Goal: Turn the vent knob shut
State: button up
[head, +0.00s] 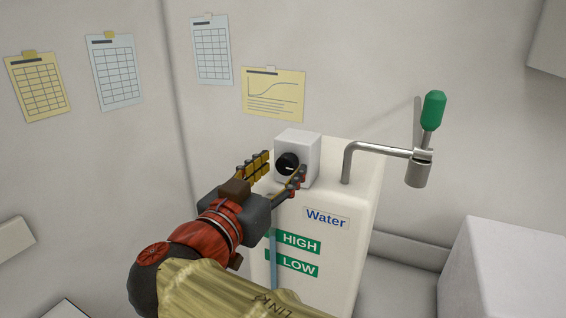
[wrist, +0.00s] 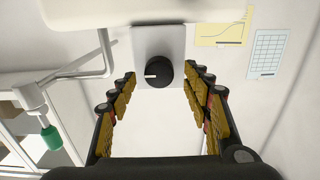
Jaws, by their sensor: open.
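The vent knob (head: 287,163) is a round black dial with a white pointer mark, on the front of a small white box (head: 311,160) on top of the white water tank (head: 340,250). In the wrist view the knob (wrist: 158,73) sits ahead, its white mark pointing left. My gripper (head: 281,168) is open in front of the knob. In the wrist view its two fingers (wrist: 163,76) spread to either side of the knob, apart from it, with nothing between them. In the head view one finger partly covers the box's lower edge.
A bent metal pipe with a green-handled tap (head: 433,110) rises from the tank's right side. Labels reading Water, HIGH and LOW are on the tank front. A pale box (head: 510,270) stands at the lower right. Paper sheets (head: 273,95) hang on the wall behind.

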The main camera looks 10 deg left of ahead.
jog(key=shift+x, duration=0.95)
jog(key=shift+c, duration=1.2)
jog(key=c, duration=0.9)
